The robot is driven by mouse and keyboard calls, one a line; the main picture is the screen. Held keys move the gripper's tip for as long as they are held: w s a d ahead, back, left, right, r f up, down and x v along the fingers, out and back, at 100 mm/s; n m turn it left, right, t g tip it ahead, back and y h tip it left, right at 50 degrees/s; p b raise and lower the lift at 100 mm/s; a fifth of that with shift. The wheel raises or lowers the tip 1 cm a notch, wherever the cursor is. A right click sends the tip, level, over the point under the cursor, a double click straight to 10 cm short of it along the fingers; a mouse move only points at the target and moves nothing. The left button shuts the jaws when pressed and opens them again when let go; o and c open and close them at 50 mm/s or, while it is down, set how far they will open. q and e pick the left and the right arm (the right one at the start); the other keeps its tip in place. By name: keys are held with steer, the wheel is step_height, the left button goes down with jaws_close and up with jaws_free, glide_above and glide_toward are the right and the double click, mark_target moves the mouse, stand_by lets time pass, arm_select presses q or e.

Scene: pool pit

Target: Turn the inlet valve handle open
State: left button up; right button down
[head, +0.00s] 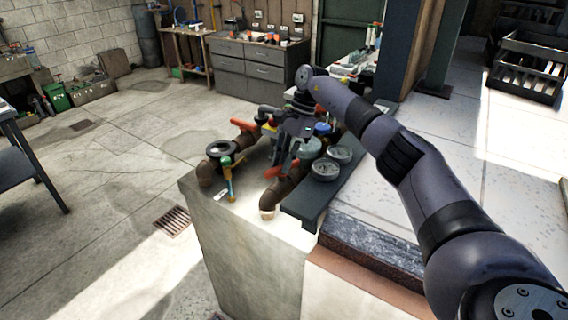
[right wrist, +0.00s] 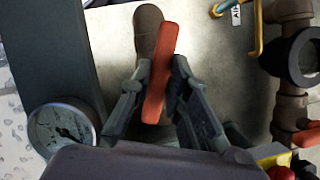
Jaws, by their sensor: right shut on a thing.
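A red-orange lever handle (right wrist: 168,42) lies over a brown pipe (right wrist: 148,30) in the right wrist view. My right gripper (right wrist: 158,78) has one finger on each side of this handle and is shut on it. In the head view my right gripper (head: 283,160) reaches down over the pipework, and the red handle (head: 272,172) shows by its fingertips. The valve body under the handle is mostly hidden by the gripper. No label tells me whether this is the inlet valve. My left gripper is out of view.
Another red handle (head: 243,125) sits on a brown pipe farther back. Round gauges (head: 325,169) stand on a dark board (head: 300,207) to the right. A dark ring-shaped fitting (head: 221,149) and a yellow-and-teal part (head: 227,178) are at the left.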

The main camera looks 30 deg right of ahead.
steer(key=shift+w+n+g, duration=0.15)
steer(key=shift+n+g, duration=0.55)
steer(key=shift+n, duration=1.3)
steer(key=shift+h+b, duration=0.3)
steer(key=c, duration=1.5)
jaws_free()
steer(key=shift+r, duration=0.3)
step_height(320, 180, up, 9)
steer(key=shift+r, duration=0.2)
